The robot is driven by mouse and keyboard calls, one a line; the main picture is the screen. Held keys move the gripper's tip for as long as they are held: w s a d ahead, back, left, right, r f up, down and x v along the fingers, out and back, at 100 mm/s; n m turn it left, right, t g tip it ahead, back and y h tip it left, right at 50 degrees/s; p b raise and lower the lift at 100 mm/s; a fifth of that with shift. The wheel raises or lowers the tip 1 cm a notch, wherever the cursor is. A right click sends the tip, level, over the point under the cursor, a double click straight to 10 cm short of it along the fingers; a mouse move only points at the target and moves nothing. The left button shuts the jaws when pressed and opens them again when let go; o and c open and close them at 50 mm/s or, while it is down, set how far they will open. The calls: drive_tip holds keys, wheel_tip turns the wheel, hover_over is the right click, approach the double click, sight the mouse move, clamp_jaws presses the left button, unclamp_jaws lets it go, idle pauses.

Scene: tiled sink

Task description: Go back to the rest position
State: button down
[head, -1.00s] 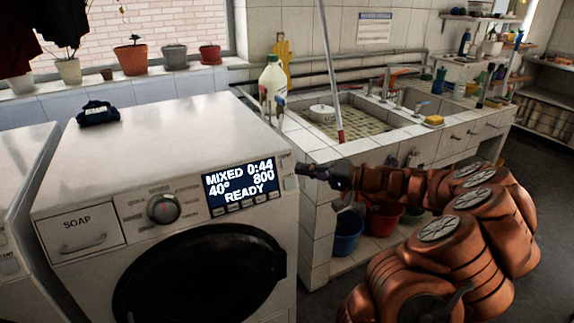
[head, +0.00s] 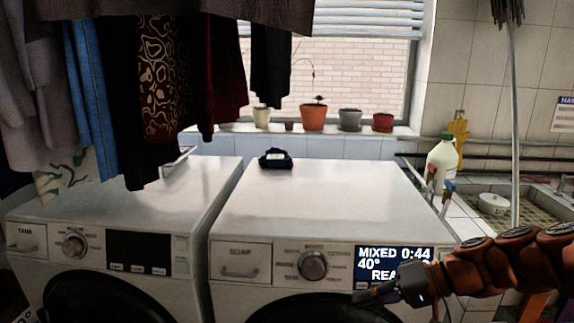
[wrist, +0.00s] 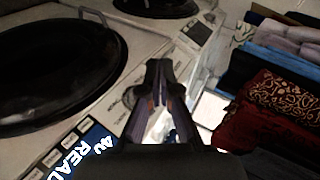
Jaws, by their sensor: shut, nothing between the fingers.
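My gripper (head: 372,295) is at the lower right of the head view, in front of the right-hand washing machine (head: 330,205). It overlaps the lower part of the lit display (head: 380,258), which reads MIXED 0:44, 40° and part of READY. In the wrist view my gripper (wrist: 158,72) has its fingers together with nothing held. The display (wrist: 85,150) and the black round doors show on the left there. I cannot tell how far the fingertips are from the machine's front.
A second washer (head: 110,215) stands at left under hanging clothes (head: 160,80). A dark blue item (head: 275,158) lies on the right washer's top, which is otherwise clear. A white jug (head: 442,160) and tiled sink (head: 530,200) are at right. Potted plants (head: 313,115) line the sill.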

drive_tip(key=s+a+f+n+g+h+p, duration=0.1)
drive_tip(key=s+a+g+h, duration=0.15)
drive_tip(key=s, duration=0.45)
drive_tip(key=s+a+f+g+h+p, duration=0.1)
drive_tip(key=s+a+g+h+p, duration=0.15)
drive_tip(key=s, duration=0.45)
drive_tip(key=s+d+h+p, duration=0.1)
drive_tip(key=s+d+h, duration=0.6)
drive_tip(key=s, duration=0.4)
drive_tip(key=shift+d+m+t+p, duration=0.3)
drive_tip(key=shift+d, duration=0.3)
drive_tip(key=shift+d, duration=0.1)
